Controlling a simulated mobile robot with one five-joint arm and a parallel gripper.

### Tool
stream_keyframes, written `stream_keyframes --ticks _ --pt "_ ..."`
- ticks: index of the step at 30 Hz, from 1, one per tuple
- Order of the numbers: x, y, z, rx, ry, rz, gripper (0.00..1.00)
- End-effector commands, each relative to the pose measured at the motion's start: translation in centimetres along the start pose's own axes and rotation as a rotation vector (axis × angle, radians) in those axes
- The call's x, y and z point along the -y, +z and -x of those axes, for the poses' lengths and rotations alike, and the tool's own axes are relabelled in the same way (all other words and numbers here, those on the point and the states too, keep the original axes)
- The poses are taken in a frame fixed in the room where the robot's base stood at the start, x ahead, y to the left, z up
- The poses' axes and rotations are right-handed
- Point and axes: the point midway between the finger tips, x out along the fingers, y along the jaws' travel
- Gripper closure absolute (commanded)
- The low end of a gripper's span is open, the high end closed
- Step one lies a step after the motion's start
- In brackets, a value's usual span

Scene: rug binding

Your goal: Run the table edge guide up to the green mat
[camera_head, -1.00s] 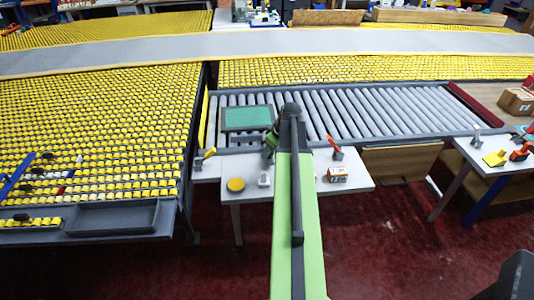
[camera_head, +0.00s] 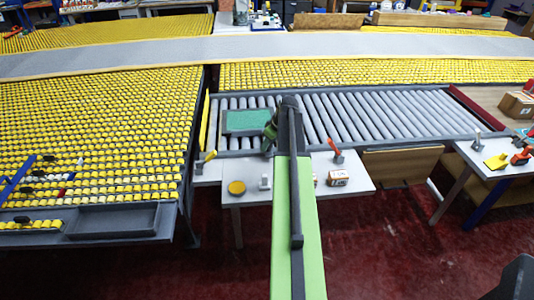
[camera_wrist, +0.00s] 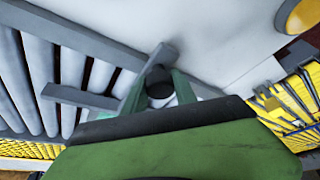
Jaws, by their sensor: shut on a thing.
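The green mat (camera_head: 245,121) lies flat on the roller bed, just left of my gripper in the head view. My gripper (camera_head: 270,135) is at the near side of the rollers, close to the mat's right edge. In the wrist view my gripper (camera_wrist: 158,88) is shut on a black-topped, pale post. Grey bars (camera_wrist: 78,97) next to the jaws look like the table edge guide, over the bed's edge rail; how post and bars join is hidden.
A white table (camera_head: 296,194) stands in front of the rollers with a yellow dish (camera_head: 236,187), a small box (camera_head: 338,178) and an orange-handled clamp (camera_head: 336,153). Yellow roller panels (camera_head: 90,130) fill the left. The roller bed (camera_head: 370,110) is clear to the right.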

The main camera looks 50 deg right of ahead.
Motion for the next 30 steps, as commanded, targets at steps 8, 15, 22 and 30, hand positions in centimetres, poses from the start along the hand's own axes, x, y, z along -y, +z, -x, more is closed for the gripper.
stream_keyframes --ticks 8,15,22,30 --pt "-0.2 -0.1 -0.1 0.001 0.001 0.0 1.0" --pt "-0.1 -0.1 -0.1 0.001 0.001 0.0 0.45" --pt "-0.1 -0.1 0.0 0.001 0.0 0.001 0.45" --pt "-0.1 -0.3 2.7 0.001 0.0 0.001 0.45"
